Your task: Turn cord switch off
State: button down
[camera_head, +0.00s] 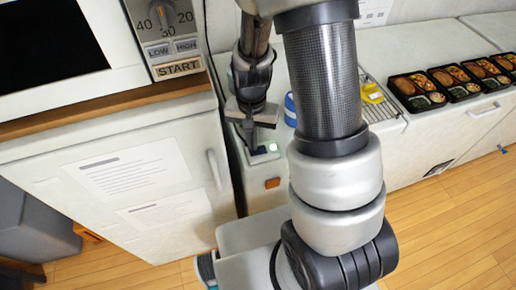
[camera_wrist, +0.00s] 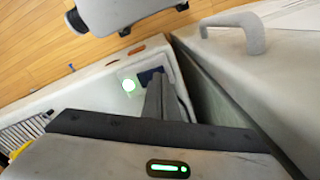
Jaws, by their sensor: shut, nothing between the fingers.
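The cord switch (camera_head: 272,148) is a small plate with a lit green round spot, on the white counter at the foot of my gripper. In the wrist view the switch (camera_wrist: 129,85) shows a bright round light with a green rim, next to a dark blue part (camera_wrist: 149,76). My gripper (camera_head: 251,146) points down with its fingers together and nothing between them. In the wrist view my gripper (camera_wrist: 157,80) has its fingertips over or at the dark part, just right of the light. The fingers hide some of the switch, and I cannot tell whether they touch it.
A white cabinet (camera_head: 120,180) with a handle stands close on the left, under a microwave (camera_head: 80,45). A blue-and-white round object (camera_head: 290,108) is just right of my gripper. A yellow item (camera_head: 371,92) lies on a wire rack. Several bento trays (camera_head: 455,83) stand further right.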

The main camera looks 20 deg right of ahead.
jog(key=shift+f+b, duration=0.65)
jog(key=shift+f, duration=0.15)
dwell(0.4)
jog(key=shift+r, duration=0.15)
notch_tip(320, 180, up, 7)
jog(key=p, duration=0.5)
dwell(0.3)
jog(key=shift+s, duration=0.15)
dwell(0.4)
